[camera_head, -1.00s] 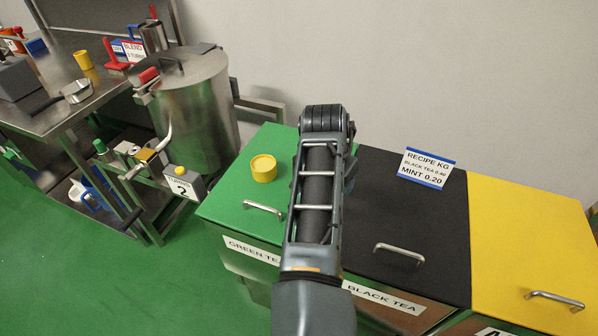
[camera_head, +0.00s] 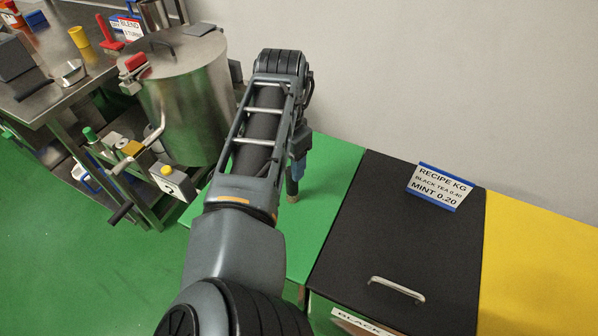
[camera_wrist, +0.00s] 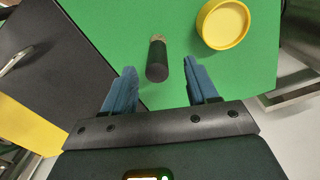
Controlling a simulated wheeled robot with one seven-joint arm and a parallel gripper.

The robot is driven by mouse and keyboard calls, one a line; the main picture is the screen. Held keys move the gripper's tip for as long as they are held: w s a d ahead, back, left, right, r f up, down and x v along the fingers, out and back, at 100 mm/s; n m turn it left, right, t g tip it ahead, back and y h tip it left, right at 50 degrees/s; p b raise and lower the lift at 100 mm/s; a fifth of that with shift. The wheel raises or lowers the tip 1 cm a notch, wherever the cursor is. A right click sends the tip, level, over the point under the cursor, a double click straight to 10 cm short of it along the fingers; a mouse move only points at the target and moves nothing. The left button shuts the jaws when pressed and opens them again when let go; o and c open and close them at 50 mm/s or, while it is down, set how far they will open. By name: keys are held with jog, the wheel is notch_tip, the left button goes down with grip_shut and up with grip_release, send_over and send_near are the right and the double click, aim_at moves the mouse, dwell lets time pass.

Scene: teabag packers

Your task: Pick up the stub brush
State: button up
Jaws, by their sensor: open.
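The stub brush (camera_wrist: 157,62) has a short dark cylindrical handle and a small tan bristle end. It appears to stand on the green bin lid (camera_wrist: 180,15), handle end toward the wrist camera. In the wrist view it sits between the lines of my two blue fingers, just ahead of their tips and apart from both. My gripper (camera_wrist: 160,72) is open and empty. In the head view the brush (camera_head: 292,187) shows just below my blue finger, over the green lid (camera_head: 330,175); my arm hides part of this area.
A black lid (camera_head: 400,225) with a metal handle and a recipe sign (camera_head: 440,187) lies to the right, then a yellow lid (camera_head: 535,260). A steel drum (camera_head: 185,100) stands left of my arm.

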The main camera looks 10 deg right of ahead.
aim_at(292, 183)
jog(key=shift+w+d+f, duration=0.1)
jog(key=shift+w+d, duration=0.05)
jog(key=shift+w, duration=0.2)
jog(key=shift+f+b, duration=0.3)
jog(key=shift+b, duration=0.1)
jog(key=f+b, duration=0.6)
jog(key=f, duration=0.1)
jog(key=shift+s+d, duration=0.3)
grip_shut()
jog(key=shift+r, duration=0.2)
